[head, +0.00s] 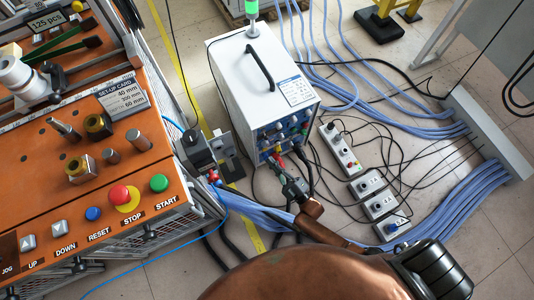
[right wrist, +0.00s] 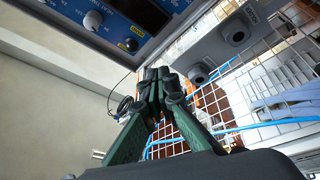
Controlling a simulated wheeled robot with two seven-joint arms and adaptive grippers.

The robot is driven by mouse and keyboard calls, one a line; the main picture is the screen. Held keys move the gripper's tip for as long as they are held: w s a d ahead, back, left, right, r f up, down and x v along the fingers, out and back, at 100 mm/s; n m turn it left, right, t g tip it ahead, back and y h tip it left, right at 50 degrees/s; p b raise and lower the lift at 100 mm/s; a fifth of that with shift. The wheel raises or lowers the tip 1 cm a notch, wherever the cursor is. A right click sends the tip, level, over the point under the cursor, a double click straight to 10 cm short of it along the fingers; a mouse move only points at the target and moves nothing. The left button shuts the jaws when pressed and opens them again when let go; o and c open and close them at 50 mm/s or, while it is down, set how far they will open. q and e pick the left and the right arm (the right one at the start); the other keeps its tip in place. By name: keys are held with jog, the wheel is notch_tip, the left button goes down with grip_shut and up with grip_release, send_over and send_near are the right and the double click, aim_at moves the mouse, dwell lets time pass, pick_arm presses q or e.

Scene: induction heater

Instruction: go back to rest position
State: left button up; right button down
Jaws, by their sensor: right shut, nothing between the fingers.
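My right gripper (head: 282,172) is in the middle of the head view, just in front of the lower front of the white cabinet (head: 258,80). Its green and black fingers are shut and empty; they also show closed together in the right wrist view (right wrist: 160,78). My brown right arm (head: 312,209) reaches up to it from the bottom. Red and black plugs sit close to the fingertips in the head view; whether they touch cannot be told. My left gripper is not in view.
An orange bench (head: 40,150) with push buttons and metal parts stands on the left. A grey-black head unit (head: 203,150) is mounted beside its right edge. Blue hoses (head: 460,205), cables and power strips (head: 340,150) cover the floor on the right. Wire mesh (right wrist: 240,105) is close beside the fingers.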

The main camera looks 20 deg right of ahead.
jog(key=shift+s+d+f, duration=0.15)
jog(key=shift+s+f, duration=0.15)
jog(key=shift+f, duration=0.2)
dwell(0.3)
